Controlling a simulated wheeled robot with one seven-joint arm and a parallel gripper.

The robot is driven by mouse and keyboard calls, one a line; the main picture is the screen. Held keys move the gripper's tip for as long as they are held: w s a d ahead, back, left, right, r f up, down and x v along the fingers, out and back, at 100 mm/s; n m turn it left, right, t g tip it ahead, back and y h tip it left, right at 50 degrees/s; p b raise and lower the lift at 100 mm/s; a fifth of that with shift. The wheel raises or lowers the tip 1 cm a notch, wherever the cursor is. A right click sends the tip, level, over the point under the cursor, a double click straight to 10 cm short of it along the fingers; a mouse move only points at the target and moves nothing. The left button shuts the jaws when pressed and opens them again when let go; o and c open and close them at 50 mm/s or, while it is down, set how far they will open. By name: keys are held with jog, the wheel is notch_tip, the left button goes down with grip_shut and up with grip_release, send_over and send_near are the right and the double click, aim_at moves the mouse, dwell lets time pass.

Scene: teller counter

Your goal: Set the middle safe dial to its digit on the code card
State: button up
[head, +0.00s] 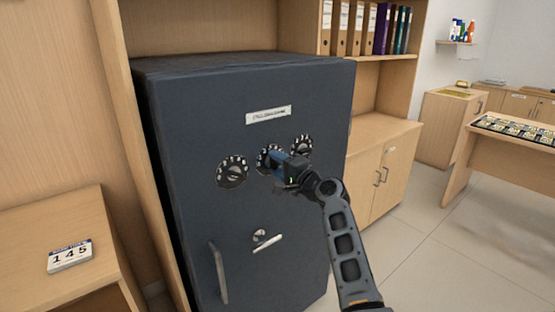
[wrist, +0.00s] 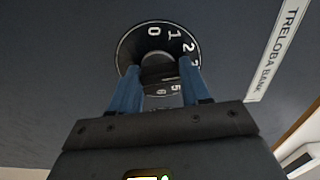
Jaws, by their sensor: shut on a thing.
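The code card (head: 70,256) stands on the wooden desk at the lower left and reads 1 4 5. The middle safe dial (head: 263,153) sits on the dark safe door between two other dials and is partly covered by my gripper (head: 273,163). In the wrist view the dial (wrist: 136,44) shows 0, 1 and 2 along its upper rim, with 5 and another digit low between the fingers. My gripper (wrist: 159,72) has its blue fingers shut on the dial's centre knob. The knob's pointer is hidden, so its setting cannot be read.
The left dial (head: 232,171) and right dial (head: 302,146) flank the middle one closely. A nameplate (head: 269,115) is above them. The floor at right is clear.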

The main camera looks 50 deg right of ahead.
jog(key=m+p, duration=0.2)
jog(key=m, duration=0.2)
jog(key=shift+p, duration=0.3)
jog(key=shift+m+p, duration=0.7)
jog(key=shift+m, duration=0.7)
jog(key=shift+f, duration=0.1)
jog(key=shift+d, duration=0.1)
jog(key=o, duration=1.1)
jog(key=shift+c, duration=0.2)
jog(key=v, duration=0.8)
jog(key=shift+b, duration=0.4)
jog(key=shift+w, duration=0.1)
